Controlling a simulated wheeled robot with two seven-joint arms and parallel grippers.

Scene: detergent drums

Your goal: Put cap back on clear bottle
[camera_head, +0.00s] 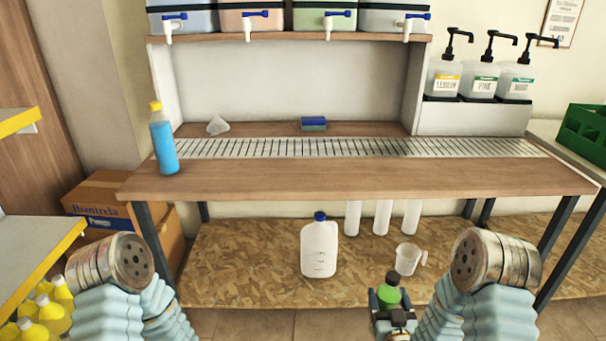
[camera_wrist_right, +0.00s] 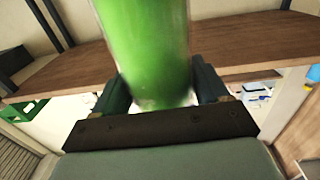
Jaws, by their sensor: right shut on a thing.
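My right gripper (camera_head: 390,308) is low at the front, right of centre, in front of the table. It is shut on a bottle of green liquid (camera_head: 388,294) with a dark top (camera_head: 392,277); I cannot tell whether that top is a cap. In the right wrist view the green bottle (camera_wrist_right: 147,50) stands between the two fingers (camera_wrist_right: 165,92), its upper end out of frame. A clear bottle of blue liquid (camera_head: 164,147) with a yellow cap (camera_head: 155,106) stands upright at the table's left end. My left gripper is out of view; only my left arm shows.
The wooden table (camera_head: 330,181) has a metal drain grate (camera_head: 340,147), a blue-green sponge (camera_head: 313,123) and a small clear object (camera_head: 217,125). Drums with taps (camera_head: 325,20) line the shelf above. A white jug (camera_head: 319,248) and measuring cup (camera_head: 407,259) stand below. The table's front is clear.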

